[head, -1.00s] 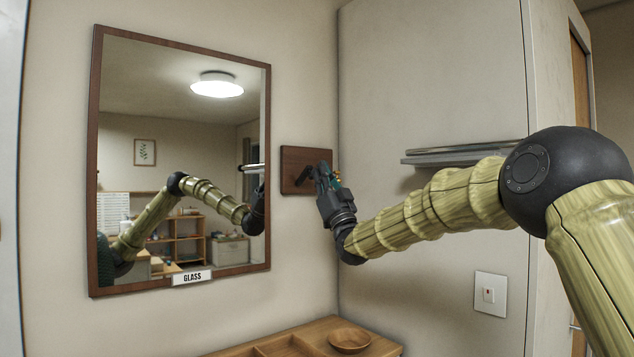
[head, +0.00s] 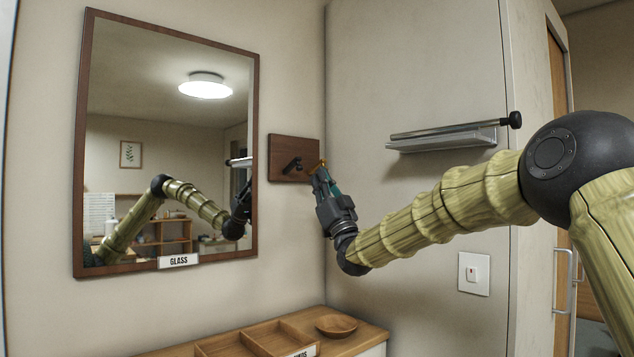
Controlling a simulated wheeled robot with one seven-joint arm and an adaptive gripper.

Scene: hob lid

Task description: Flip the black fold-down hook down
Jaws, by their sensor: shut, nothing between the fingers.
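The black fold-down hook (head: 292,166) is mounted on a dark brown wooden board (head: 281,149) on the wall, right of the mirror. It shows as a short black bar slanting down to the left; how far it is folded is hard to tell at this size. My gripper (head: 319,170) is shut and empty, its fingers pointing up at the board's right edge. It is just right of the hook and appears apart from it. The fingers cover a small part of the board's right edge.
A mirror labelled GLASS (head: 170,150) hangs left of the board and reflects my arm. A metal rail shelf (head: 445,138) juts from the right wall above my arm. A switch (head: 474,273) is below. A wooden tray (head: 240,340) and bowl (head: 337,325) are beneath.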

